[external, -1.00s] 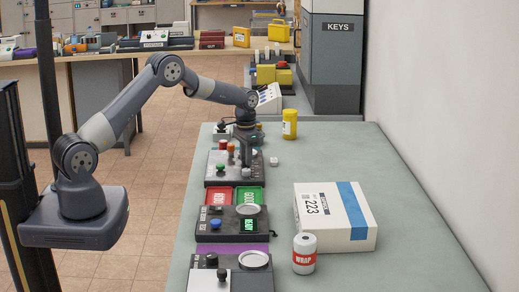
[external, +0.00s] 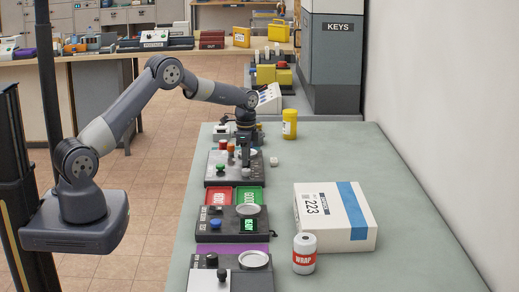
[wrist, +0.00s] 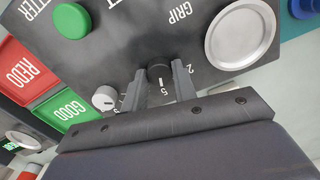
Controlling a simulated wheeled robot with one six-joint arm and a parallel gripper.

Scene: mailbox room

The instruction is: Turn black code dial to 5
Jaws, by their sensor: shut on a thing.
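The black code dial (wrist: 159,73) sits on a dark control panel (wrist: 208,68) in the wrist view, with a pale pointer mark on its near side. A 5 is printed close to its near edge, by the mark; I cannot tell whether they line up exactly. My gripper (wrist: 159,82) is shut on the dial, one finger on each side. In the external view my gripper (external: 245,158) points down over the panel (external: 222,166), and it hides the dial there.
A white dial (wrist: 105,98) is close to my left finger in the wrist view. A green button (wrist: 71,20) and a round silver plate (wrist: 240,37) share the panel. Red REDO (external: 220,196) and green GOOD (external: 249,196) trays stand in front. A white box (external: 335,217) stands right.

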